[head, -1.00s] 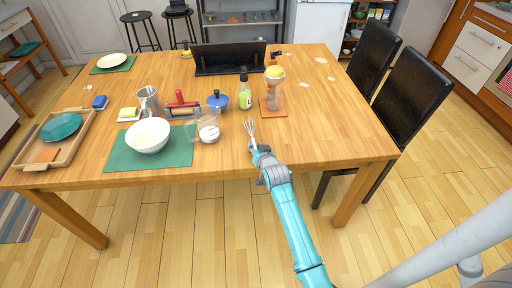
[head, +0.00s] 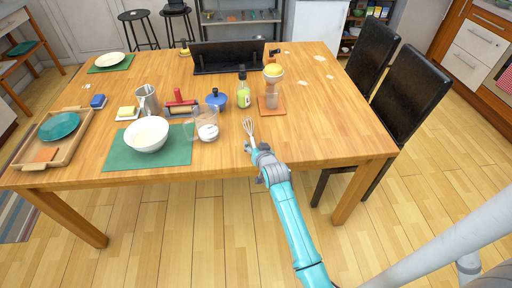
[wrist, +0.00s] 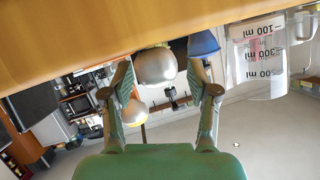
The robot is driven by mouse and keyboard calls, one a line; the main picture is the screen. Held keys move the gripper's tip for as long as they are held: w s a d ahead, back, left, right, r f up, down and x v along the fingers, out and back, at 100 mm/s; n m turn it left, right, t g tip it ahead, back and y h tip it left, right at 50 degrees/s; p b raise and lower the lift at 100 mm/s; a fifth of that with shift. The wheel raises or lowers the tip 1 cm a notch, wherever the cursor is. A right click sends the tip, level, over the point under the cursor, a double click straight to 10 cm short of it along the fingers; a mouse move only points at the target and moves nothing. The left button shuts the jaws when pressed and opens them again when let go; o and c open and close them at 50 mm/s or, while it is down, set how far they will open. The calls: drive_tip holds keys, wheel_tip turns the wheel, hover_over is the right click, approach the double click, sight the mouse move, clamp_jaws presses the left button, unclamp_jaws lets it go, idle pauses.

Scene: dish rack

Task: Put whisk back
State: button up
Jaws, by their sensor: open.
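The whisk (head: 249,128) lies near the front edge of the wooden table, its wire head pointing away from me. Its handle is mostly hidden by my gripper (head: 257,150) in the head view.
The measuring jug (head: 207,125) stands left of the whisk; it also shows in the wrist view (wrist: 258,62). A white bowl (head: 147,134) sits on a green mat (head: 118,158). The table right of the whisk is clear.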

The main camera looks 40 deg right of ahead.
drive_tip(key=v, duration=1.2)
idle(0.6)
drive_tip(key=s+a+f+n+t+y, duration=0.1)
drive_tip(key=s+a+f+n, duration=0.1)
drive_tip(key=s+a, duration=0.7)
drive_tip(key=s+a+f+n+y, duration=0.1)
drive_tip(key=s+a+f+n, duration=0.1)
drive_tip(key=s+a, duration=0.65)
drive_tip(key=s+a+r+n+y, duration=0.1)
drive_tip(key=s+r, duration=0.2)
drive_tip(key=s, duration=0.4)
drive_tip(key=s+a+r+n+y, duration=0.1)
drive_tip(key=s+r, duration=0.2)
drive_tip(key=s, duration=0.4)
drive_tip(key=s+a+r+n+t+y, duration=0.1)
drive_tip(key=s+a+r, duration=0.1)
drive_tip(key=s, duration=0.5)
drive_tip(key=shift+s+r+n, duration=0.2)
drive_tip(key=shift+r+n, duration=0.1)
drive_tip(key=shift+r, duration=0.55)
